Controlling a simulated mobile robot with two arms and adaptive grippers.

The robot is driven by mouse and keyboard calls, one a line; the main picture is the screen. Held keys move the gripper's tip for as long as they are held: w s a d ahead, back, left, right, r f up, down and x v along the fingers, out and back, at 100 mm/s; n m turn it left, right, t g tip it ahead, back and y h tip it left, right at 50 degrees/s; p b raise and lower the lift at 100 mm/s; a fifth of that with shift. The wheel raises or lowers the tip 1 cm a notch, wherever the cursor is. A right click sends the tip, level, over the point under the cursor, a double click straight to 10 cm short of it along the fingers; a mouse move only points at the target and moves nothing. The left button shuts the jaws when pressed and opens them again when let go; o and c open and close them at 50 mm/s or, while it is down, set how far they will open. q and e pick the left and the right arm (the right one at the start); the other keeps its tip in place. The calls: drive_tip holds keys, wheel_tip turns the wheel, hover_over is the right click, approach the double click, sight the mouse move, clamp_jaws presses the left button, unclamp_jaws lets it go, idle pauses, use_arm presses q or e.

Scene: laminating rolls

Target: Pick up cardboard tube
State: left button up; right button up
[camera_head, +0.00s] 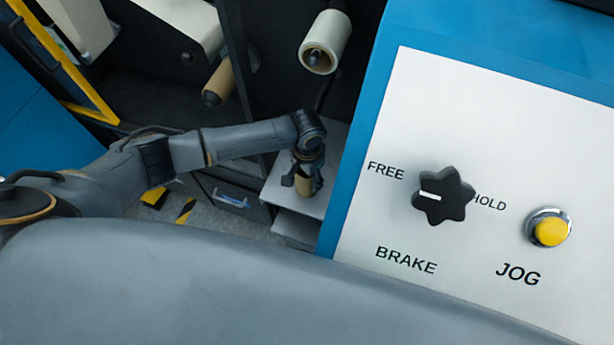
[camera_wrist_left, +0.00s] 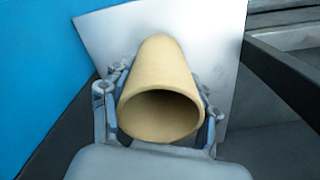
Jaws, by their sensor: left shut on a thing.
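A tan cardboard tube (camera_wrist_left: 160,75) is between the fingers of my left gripper (camera_wrist_left: 160,120) in the left wrist view, its hollow open end facing the camera. The fingers are shut on it from both sides. In the head view my left gripper (camera_head: 306,182) points down over a light grey shelf, and the tube (camera_head: 304,187) shows partly between its fingers. Whether the tube's lower end touches the shelf cannot be told. My right gripper is not in view.
The light grey shelf (camera_head: 283,196) lies under the tube, beside a blue-edged panel with a BRAKE knob (camera_head: 443,195) and a yellow JOG button (camera_head: 550,231). Above are a cream roll (camera_head: 325,42) and a brown core (camera_head: 219,82) on spindles. A dark bar (camera_wrist_left: 285,80) runs close by at right.

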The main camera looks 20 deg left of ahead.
use_arm(q)
drive_tip(key=shift+r, duration=0.4)
drive_tip(key=s+d+r, duration=0.2)
drive_tip(key=s+r, duration=1)
drive_tip(key=s, duration=0.1)
drive_tip(key=shift+s+d, duration=0.35)
drive_tip(key=shift+s, duration=0.05)
drive_tip(key=shift+w+r, duration=0.1)
drive_tip(key=shift+r, duration=0.05)
